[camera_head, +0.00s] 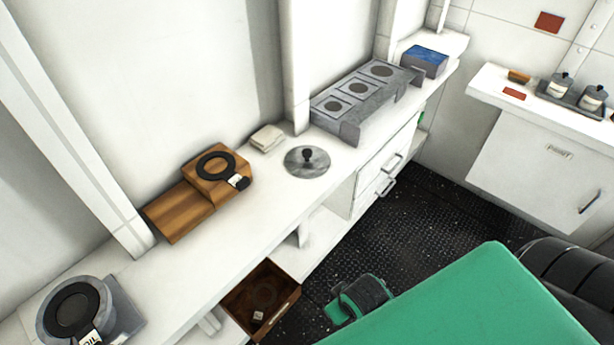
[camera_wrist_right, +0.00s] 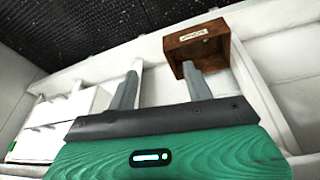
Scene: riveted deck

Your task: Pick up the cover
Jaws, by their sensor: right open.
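The cover (camera_head: 307,162) looks like a round, flat grey metal lid with a black knob in its middle. It lies on the long white counter (camera_head: 262,195) in the head view, with nothing touching its knob. In the right wrist view my right gripper (camera_wrist_right: 161,82) is open, with its two grey fingers spread and nothing between them. The cover does not show in that view. My left gripper is not in view.
A wooden block with a black ring (camera_head: 216,174) and a pale folded cloth or pad (camera_head: 267,138) lie left of the cover. A grey three-ring unit (camera_head: 366,95) stands to its right. An open brown drawer (camera_head: 262,300) sits below the counter and also shows in the wrist view (camera_wrist_right: 197,45).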

